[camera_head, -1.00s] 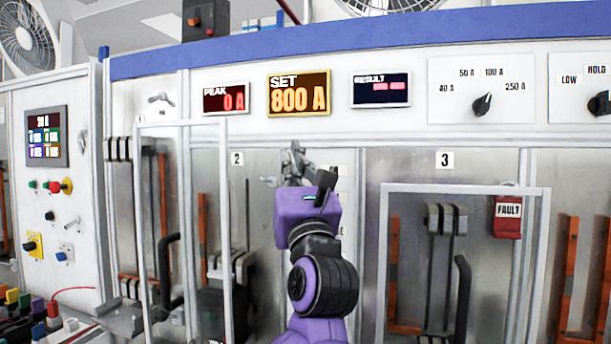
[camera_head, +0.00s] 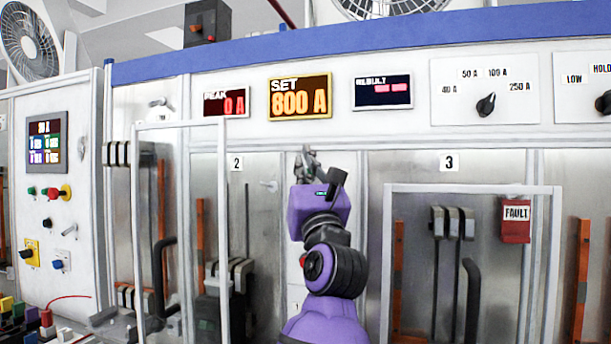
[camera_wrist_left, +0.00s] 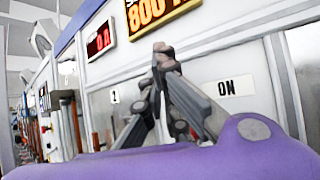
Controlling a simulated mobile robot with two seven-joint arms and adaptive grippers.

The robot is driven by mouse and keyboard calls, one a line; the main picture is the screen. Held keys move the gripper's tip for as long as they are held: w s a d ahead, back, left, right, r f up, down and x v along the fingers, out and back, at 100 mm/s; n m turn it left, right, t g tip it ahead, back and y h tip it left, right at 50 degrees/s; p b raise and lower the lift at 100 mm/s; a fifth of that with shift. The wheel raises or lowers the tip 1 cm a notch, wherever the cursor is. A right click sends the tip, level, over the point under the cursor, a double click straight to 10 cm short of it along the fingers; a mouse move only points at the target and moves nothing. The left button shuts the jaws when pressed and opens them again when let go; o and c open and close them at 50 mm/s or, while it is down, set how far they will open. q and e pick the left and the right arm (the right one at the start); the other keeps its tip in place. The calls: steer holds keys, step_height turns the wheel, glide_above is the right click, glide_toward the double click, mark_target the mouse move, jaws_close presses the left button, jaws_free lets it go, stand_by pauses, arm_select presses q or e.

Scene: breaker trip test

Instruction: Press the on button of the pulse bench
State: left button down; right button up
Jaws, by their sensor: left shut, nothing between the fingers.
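The pulse bench (camera_head: 420,165) is a long grey and white cabinet with a blue top edge. Its SET display (camera_head: 299,96) reads 800 A. In the left wrist view a white ON label (camera_wrist_left: 226,88) sits on the metal panel, right of my fingers. I cannot make out the on button itself; my gripper and purple wrist cover that part of the panel. My left gripper (camera_head: 308,156) is shut and empty, pointing up in front of the panel below the SET display. It also shows in the left wrist view (camera_wrist_left: 163,48). I cannot tell whether it touches the panel. My right gripper is out of view.
A white-framed guard (camera_head: 223,220) stands left of my arm and another (camera_head: 389,260) to its right. A red FAULT tag (camera_head: 515,220) hangs at bay 3. A control cabinet (camera_head: 75,130) with buttons stands at the left. Coloured blocks (camera_head: 20,305) lie below it.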

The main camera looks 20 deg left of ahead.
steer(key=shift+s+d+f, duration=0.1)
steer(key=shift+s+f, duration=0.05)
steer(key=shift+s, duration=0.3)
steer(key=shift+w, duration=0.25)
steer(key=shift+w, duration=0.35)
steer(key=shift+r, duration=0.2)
arm_select(q)
steer(key=shift+w, duration=0.15)
steer(key=shift+w, duration=0.3)
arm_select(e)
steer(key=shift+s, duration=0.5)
arm_select(q)
steer(key=shift+w, duration=0.15)
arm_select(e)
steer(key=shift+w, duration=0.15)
